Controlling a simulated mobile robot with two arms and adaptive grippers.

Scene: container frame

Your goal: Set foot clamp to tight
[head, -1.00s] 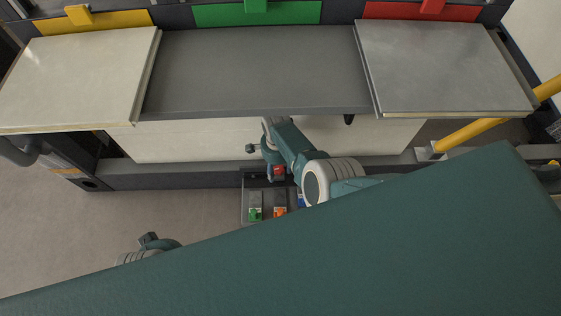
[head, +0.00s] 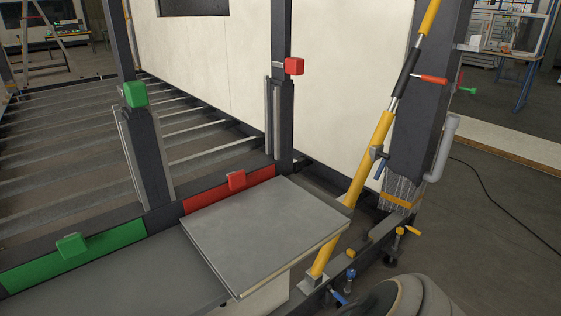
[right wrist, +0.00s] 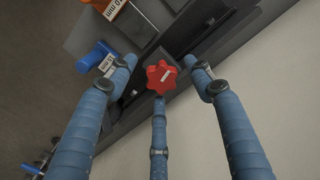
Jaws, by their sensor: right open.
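The foot of a yellow brace (head: 322,250) stands on a small plate at the frame's lower rail in the head view. Near it are a blue lever (head: 338,297), a blue knob (head: 350,275) and a yellow-handled fitting (head: 400,233); I cannot tell which is the foot clamp. In the right wrist view my right gripper (right wrist: 164,79) is open, its three blue fingers spread around a red star-shaped knob (right wrist: 163,72). I cannot tell whether they touch it.
A grey panel (head: 265,230) lies in front of the red-marked rail. A dark post (head: 420,120) stands right of the brace. Blue (right wrist: 102,57) and orange (right wrist: 112,5) pieces with mm labels lie beside the red knob. Open floor lies at the right.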

